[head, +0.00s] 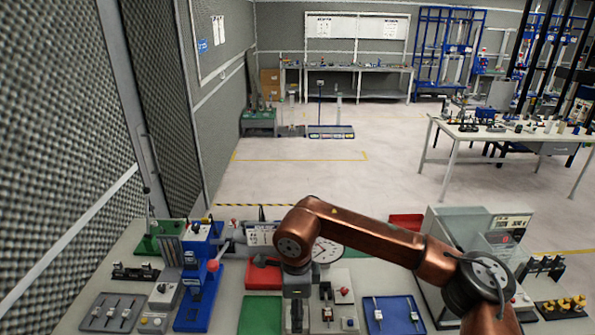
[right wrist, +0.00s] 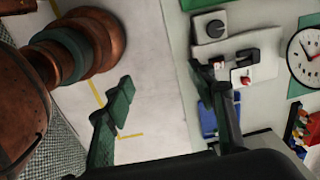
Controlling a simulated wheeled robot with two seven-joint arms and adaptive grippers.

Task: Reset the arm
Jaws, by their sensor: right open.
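My right arm (head: 385,243), copper-coloured, comes in from the right in the head view and reaches across the workbench, bent down at the wrist. My right gripper (head: 296,312) hangs over the middle of the bench near the bottom edge, and its fingertips are hard to make out there. In the right wrist view the two fingers of the right gripper (right wrist: 165,105) are spread wide apart with nothing between them. My left gripper and left arm are not in view.
Under and around my arm the bench holds a blue press-like device (head: 199,275), a round clock (head: 326,250), a blue tray (head: 392,314), a green mat (head: 259,314) and a clear-walled box (head: 455,228). A foam wall (head: 60,130) stands left. Open floor (head: 300,180) lies beyond.

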